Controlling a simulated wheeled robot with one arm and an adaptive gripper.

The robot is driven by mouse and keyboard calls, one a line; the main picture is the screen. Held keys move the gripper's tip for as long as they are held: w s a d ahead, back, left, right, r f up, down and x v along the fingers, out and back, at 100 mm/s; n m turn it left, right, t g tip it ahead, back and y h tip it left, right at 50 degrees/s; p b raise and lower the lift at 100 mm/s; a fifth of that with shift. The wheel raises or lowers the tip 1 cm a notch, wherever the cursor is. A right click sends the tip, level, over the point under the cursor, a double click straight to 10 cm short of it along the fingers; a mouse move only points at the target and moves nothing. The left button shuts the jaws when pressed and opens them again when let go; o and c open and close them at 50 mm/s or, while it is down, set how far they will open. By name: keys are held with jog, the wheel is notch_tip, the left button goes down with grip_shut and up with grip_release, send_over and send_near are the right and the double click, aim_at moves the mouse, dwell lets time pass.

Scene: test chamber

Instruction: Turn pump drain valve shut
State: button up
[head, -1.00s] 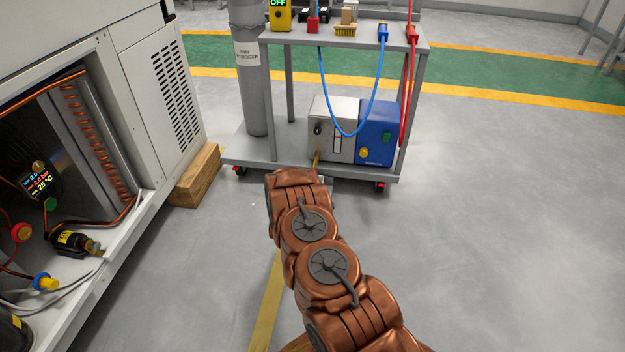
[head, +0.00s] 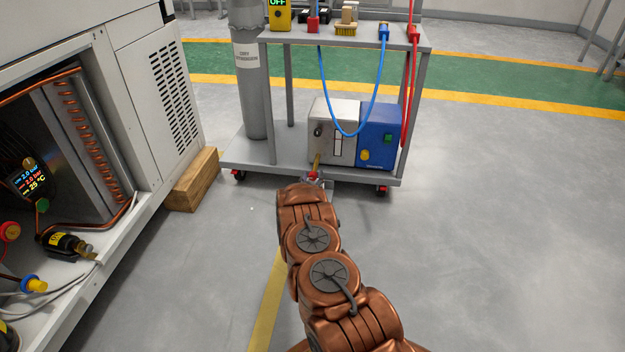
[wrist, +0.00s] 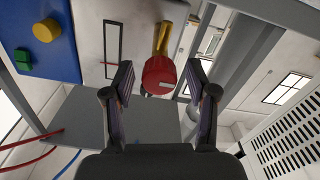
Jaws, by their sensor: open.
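The pump is a silver-grey box (head: 333,130) joined to a blue box (head: 378,135) on the cart's lower shelf. A brass pipe (head: 317,160) comes out of its front, with a red valve handle (head: 313,175) at its end. In the wrist view the red handle (wrist: 158,75) sits between the fingertips of my open gripper (wrist: 160,82), with the brass pipe (wrist: 163,38) behind it. A gap shows on each side of the handle, so neither finger appears to touch it. My wrist hides most of my gripper in the head view.
An open cabinet (head: 165,100) and a wooden block (head: 193,180) stand at left. The floor at right is clear.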

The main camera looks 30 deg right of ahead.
jog(key=shift+w+d, duration=0.25)
jog(key=shift+w, duration=0.1)
jog(key=shift+c, duration=0.3)
grip_shut()
